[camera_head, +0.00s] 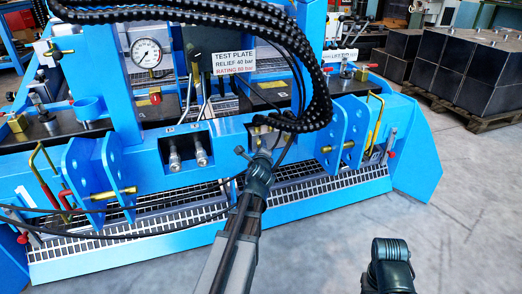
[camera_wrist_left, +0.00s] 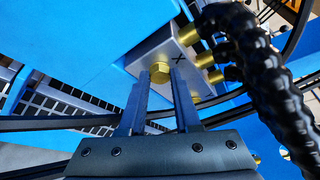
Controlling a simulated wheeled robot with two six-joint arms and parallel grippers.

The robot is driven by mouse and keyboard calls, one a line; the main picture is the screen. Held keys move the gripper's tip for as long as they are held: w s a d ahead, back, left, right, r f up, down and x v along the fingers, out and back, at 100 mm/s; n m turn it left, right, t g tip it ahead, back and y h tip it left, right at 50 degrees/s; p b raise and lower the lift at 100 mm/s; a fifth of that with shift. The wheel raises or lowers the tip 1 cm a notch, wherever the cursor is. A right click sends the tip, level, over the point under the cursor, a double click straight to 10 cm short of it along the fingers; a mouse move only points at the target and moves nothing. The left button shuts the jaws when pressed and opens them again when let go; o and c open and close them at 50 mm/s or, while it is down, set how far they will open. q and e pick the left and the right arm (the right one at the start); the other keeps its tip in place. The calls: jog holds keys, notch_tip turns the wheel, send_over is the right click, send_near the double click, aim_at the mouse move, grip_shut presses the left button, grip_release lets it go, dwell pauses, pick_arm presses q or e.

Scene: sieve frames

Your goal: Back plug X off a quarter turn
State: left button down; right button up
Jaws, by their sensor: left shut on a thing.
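In the left wrist view, a silver block marked X (camera_wrist_left: 150,48) sits on the blue frame. A brass hex-headed plug (camera_wrist_left: 160,72) stands in its near face, below the letter X. My left gripper (camera_wrist_left: 163,80) is shut on this plug, one finger at each side of the head. In the head view, my left gripper (camera_head: 262,157) reaches the right-hand opening in the blue crossbeam. The plug is too small or hidden to make out there.
Thick black corrugated hoses (camera_head: 318,95) hang close to the gripper, and more brass fittings (camera_wrist_left: 205,60) show at the block's right. A pressure gauge (camera_head: 146,53) and a test plate sign (camera_head: 234,62) stand behind. Blue lugs (camera_head: 345,135) flank the opening. Open floor lies at front right.

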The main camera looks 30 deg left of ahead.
jog(key=shift+f, duration=0.15)
dwell(0.4)
pick_arm(q)
jog(key=c, duration=0.6)
grip_release()
jog(key=shift+s, duration=0.1)
